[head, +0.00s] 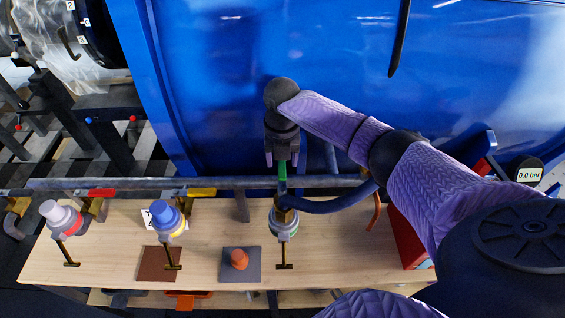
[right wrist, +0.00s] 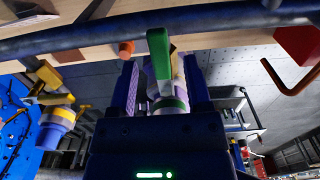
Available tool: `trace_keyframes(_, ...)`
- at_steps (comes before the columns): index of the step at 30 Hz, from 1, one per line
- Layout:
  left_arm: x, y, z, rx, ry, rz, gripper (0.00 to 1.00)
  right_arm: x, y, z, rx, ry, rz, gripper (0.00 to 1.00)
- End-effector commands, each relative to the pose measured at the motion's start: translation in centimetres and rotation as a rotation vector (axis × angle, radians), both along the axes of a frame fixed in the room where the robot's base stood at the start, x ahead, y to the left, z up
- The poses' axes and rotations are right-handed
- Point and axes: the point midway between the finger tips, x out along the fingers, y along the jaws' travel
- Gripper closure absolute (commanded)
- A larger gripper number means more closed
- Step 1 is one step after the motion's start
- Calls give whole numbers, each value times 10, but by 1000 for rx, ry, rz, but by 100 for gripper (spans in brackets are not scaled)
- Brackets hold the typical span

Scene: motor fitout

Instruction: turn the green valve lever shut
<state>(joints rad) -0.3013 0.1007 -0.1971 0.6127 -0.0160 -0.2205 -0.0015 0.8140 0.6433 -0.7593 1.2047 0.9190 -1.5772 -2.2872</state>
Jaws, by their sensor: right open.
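The green valve lever (head: 282,171) stands across the grey pipe (head: 330,182), pointing away from the bench, above a white fitting with a green band (head: 284,226). My right gripper (head: 282,150) is over the lever's far end and partly hides it. In the right wrist view the lever (right wrist: 159,55) shows in the gap between the two open fingers of my right gripper (right wrist: 162,80). I cannot tell whether a finger touches it. My left gripper is not in view.
A red lever (head: 102,193) and a yellow lever (head: 202,192) lie along the pipe to the left. A blue hose (head: 335,205) runs close right of the green valve. An orange piece (head: 239,258) sits on a grey mat. A gauge (head: 528,175) reads 0.0 bar.

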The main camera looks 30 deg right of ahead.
Motion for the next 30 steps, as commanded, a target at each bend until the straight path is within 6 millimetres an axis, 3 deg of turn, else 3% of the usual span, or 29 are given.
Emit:
trace_keyframes(3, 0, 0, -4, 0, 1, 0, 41, 0, 0, -14, 0, 1, 1, 37)
trace_keyframes(11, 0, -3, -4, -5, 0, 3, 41, 0, 0, -15, -1, 1, 1, 37)
trace_keyframes(20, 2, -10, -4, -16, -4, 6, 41, 0, 0, -15, -1, 1, 0, 98)
trace_keyframes(30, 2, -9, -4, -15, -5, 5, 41, 0, 0, -14, -1, -1, 0, 100)
